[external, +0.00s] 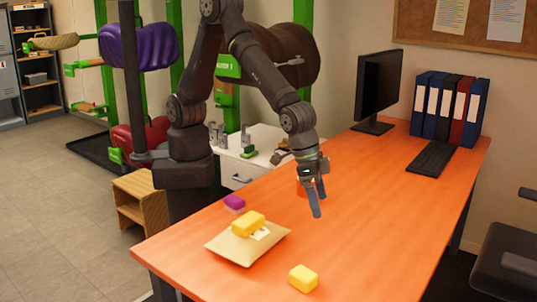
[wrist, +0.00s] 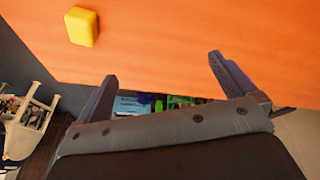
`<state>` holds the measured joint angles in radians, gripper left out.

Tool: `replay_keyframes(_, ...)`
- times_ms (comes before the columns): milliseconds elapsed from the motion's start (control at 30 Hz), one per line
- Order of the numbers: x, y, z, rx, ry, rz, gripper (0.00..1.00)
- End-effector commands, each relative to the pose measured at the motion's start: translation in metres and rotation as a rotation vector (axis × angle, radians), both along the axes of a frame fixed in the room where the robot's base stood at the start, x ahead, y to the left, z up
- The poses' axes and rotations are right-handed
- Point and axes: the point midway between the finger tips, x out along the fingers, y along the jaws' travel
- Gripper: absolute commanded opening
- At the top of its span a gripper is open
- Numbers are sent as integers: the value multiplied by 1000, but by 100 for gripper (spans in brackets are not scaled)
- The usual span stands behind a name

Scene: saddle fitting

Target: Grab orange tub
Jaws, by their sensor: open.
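The orange tub (external: 301,188) shows in the external view as a small orange-red shape on the orange table, just behind and left of my gripper's fingers. Most of it is hidden by my gripper, and its colour blends with the table. My gripper (external: 317,204) is open and points down above the table. In the wrist view my gripper (wrist: 165,72) has its two fingers wide apart with nothing held between them. I cannot make out the tub in the wrist view.
A padded envelope (external: 246,250) carries a yellow block (external: 248,223). Another yellow block (external: 303,278) lies near the front edge; one yellow block (wrist: 83,26) shows in the wrist view. The monitor (external: 378,88), keyboard (external: 431,158) and binders (external: 450,107) stand farther back.

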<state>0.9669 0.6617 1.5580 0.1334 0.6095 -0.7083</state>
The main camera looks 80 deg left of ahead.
Motion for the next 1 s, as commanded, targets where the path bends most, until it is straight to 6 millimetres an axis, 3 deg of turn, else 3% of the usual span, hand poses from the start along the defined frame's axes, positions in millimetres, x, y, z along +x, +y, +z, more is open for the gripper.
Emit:
replay_keyframes(33, 19, 30, 5, -18, 38, 139, 100)
replay_keyframes(100, 35, 67, 10, -43, 97, 328, 100)
replay_keyframes(233, 56, 134, 17, -94, 202, 677, 100)
replay_keyframes(400, 67, 217, 27, -169, 334, 1131, 100)
replay_keyframes(600, 61, 300, 38, -260, 485, 1634, 100)
replay_keyframes(800, 49, 345, 44, -325, 589, 1953, 100)
replay_keyframes(1000, 45, 354, 39, -339, 622, 2042, 100)
